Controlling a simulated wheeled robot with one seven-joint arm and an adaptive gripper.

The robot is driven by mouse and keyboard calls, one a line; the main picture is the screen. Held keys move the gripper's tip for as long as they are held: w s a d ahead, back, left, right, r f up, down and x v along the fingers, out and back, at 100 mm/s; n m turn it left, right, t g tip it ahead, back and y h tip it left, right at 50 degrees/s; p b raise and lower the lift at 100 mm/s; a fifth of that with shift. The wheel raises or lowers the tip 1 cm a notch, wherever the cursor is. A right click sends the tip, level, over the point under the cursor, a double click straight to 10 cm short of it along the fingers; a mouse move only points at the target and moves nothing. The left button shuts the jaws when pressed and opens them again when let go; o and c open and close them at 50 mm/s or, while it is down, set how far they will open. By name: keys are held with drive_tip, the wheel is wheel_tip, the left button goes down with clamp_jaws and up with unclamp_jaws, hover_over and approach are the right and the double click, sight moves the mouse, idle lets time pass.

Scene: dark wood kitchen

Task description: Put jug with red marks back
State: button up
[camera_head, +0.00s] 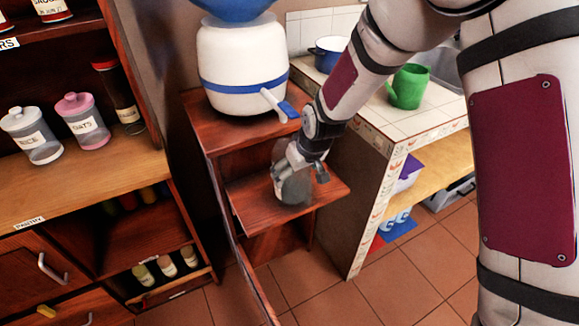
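A clear, greyish jug (295,190) stands on or just above the small wooden shelf below the white water dispenser. No red marks can be made out on it at this size. My gripper (298,170) is at the jug's upper part, reaching down from the upper right. Its fingers overlap the jug and hide part of it. I cannot tell whether they are closed on it or only around it. The wooden shelf (328,191) has bare board to the right of the jug.
The white dispenser (243,75) with its blue tap stands on the stand above the shelf. A green jug (409,87) and a blue pot (327,55) are on the tiled counter (372,117). Jars (82,122) line the left cabinet. The tiled floor in front is clear.

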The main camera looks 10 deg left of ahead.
drive_tip(key=shift+w+a, duration=0.4)
drive_tip(key=shift+w, duration=0.15)
drive_tip(key=shift+w+a+f, duration=0.25)
drive_tip(key=shift+w+a, duration=0.1)
drive_tip(key=shift+w, duration=0.2)
drive_tip(key=shift+w+a+f, duration=0.25)
drive_tip(key=shift+w+a, duration=0.1)
drive_tip(key=shift+w, duration=0.2)
drive_tip(key=shift+f, duration=0.2)
drive_tip(key=shift+f, duration=0.1)
drive_tip(key=o, duration=1.5)
drive_tip(key=shift+f, duration=0.1)
